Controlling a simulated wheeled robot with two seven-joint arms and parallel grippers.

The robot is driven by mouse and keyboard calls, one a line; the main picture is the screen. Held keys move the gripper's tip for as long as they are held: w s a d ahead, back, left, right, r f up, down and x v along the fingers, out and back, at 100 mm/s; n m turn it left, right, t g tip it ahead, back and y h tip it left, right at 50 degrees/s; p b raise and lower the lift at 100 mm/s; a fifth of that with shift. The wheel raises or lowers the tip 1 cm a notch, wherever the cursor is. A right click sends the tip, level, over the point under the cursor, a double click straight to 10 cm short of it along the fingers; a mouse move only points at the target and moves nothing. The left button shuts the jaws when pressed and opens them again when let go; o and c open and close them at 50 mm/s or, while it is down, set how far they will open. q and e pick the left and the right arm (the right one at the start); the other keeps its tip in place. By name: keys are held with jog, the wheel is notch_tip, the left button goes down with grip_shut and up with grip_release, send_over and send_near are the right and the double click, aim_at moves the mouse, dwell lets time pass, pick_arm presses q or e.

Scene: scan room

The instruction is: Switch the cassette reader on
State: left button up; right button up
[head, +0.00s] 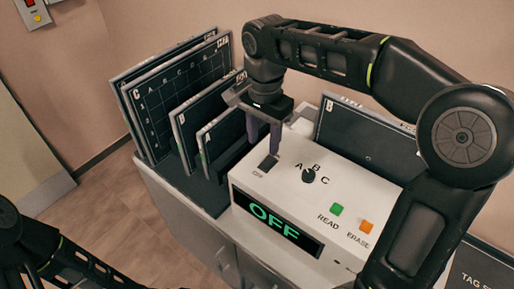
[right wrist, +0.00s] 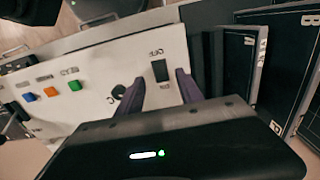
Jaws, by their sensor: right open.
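The cassette reader (head: 300,205) is a white box on a cabinet. Its front display (head: 275,222) reads OFF in green. A small dark power switch (head: 268,163) sits on its top near the left back corner; it also shows in the right wrist view (right wrist: 160,71). My right gripper (head: 263,147) is open and empty, pointing down just above the switch. In the right wrist view its fingers (right wrist: 160,78) lie on either side of the switch; contact cannot be told. Only part of my left arm shows at the lower left, its gripper out of view.
A lettered knob (head: 309,176), a green READ button (head: 337,209) and an orange ERASE button (head: 367,227) are on the reader's top. Upright dark cassettes (head: 178,92) stand in a rack to the left. Another dark cassette (head: 365,138) stands behind the reader.

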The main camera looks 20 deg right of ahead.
aim_at(263, 167)
jog(key=shift+s+f+p, duration=0.15)
jog(key=shift+f+p, duration=0.25)
jog(key=shift+f, duration=3.5)
jog(key=shift+c, duration=0.4)
grip_shut()
